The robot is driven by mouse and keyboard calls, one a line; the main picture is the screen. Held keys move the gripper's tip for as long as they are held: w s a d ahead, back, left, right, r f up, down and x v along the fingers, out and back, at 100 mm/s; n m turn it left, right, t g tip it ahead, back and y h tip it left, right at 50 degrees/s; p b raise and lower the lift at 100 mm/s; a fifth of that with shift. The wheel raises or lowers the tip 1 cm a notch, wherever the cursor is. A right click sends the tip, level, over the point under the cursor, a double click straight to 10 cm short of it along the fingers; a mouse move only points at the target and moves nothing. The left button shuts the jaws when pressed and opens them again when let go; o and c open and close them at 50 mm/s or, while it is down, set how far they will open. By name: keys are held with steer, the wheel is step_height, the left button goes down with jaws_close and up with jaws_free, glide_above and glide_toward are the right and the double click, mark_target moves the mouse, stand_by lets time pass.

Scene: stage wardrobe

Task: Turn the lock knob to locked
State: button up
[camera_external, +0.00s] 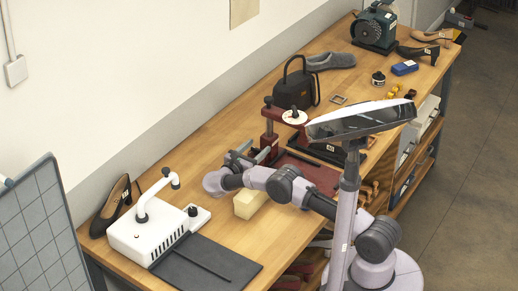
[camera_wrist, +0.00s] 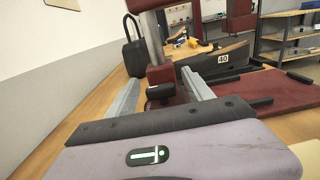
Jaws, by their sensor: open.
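A dark red device with a column and flat bed (camera_external: 313,173) stands mid-bench; its bed also shows in the wrist view (camera_wrist: 268,88). A white dial (camera_external: 294,116) and a black top knob (camera_external: 268,101) are on its upper part. In the wrist view a short dark knob (camera_wrist: 159,92) sits low on the red post (camera_wrist: 160,73); I cannot tell which knob is the lock or how it is set. My gripper (camera_external: 251,153) is open, close beside the post. In the wrist view its two grey fingers (camera_wrist: 161,75) stand either side of the post and knob, with no clear contact.
A white machine (camera_external: 150,235) with a dark plate (camera_external: 207,265) is at the near left. A yellowish block (camera_external: 250,203) lies below my wrist. A black bag-like case (camera_external: 295,88) stands behind the red device.

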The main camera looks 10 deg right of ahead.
steer(key=shift+c, duration=0.4)
jaws_close()
steer(key=b, duration=0.2)
steer(key=shift+w+a+f+m+g+h+b, duration=0.1)
steer(key=shift+f+m+g+h+b, duration=0.2)
steer(key=shift+h+b, duration=0.1)
steer(key=shift+r+m+g+h+b, duration=0.35)
steer(key=shift+g+b, duration=0.25)
steer(key=shift+b, duration=0.65)
steer(key=shift+o, duration=0.4)
jaws_free()
